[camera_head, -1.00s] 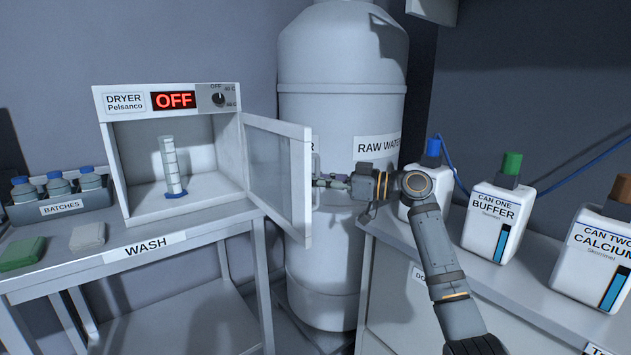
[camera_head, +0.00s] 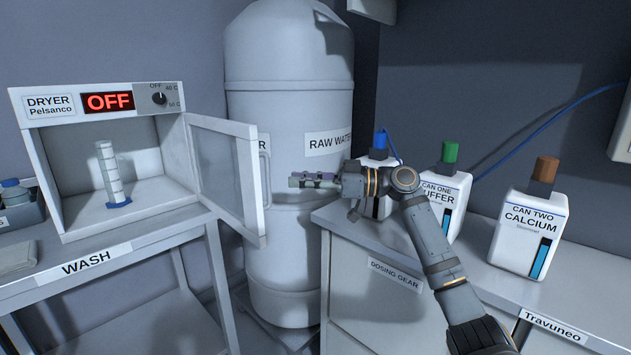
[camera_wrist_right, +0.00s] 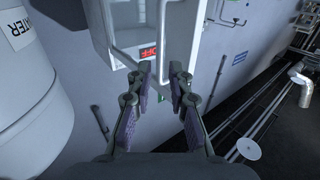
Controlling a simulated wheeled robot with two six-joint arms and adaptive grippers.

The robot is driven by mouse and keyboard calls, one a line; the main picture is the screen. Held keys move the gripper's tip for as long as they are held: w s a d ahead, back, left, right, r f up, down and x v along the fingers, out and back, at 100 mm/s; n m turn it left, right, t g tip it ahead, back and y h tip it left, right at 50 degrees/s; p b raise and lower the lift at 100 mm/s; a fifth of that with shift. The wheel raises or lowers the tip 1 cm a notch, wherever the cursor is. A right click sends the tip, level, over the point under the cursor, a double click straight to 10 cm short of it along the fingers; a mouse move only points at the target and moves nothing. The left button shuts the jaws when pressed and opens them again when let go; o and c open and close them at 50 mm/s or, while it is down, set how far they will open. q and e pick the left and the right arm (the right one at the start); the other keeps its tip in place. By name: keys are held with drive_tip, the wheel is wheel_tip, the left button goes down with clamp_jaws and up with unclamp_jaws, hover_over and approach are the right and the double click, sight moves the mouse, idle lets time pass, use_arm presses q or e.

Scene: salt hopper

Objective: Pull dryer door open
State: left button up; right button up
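The dryer (camera_head: 40,165) stands on the wash bench at the left of the head view, its display reading OFF. Its framed glass door (camera_head: 247,190) is hinged at the right and stands wide open, swung out toward me. The door's vertical bar handle (camera_head: 265,181) is on the outer face near the free edge; a bar handle also shows beyond my fingers in the right wrist view (camera_wrist_right: 163,40). My right gripper (camera_head: 292,181) is just right of the handle, apart from it. My left gripper is not in view.
A graduated cylinder (camera_head: 110,173) stands inside the dryer. The raw water tank (camera_head: 288,95) is behind the door. The dosing counter at right holds the can one buffer bottle (camera_head: 435,205) and the can two calcium bottle (camera_head: 527,230). My right arm passes close over the counter's edge.

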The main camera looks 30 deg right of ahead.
drive_tip(key=v, duration=0.4)
idle(0.3)
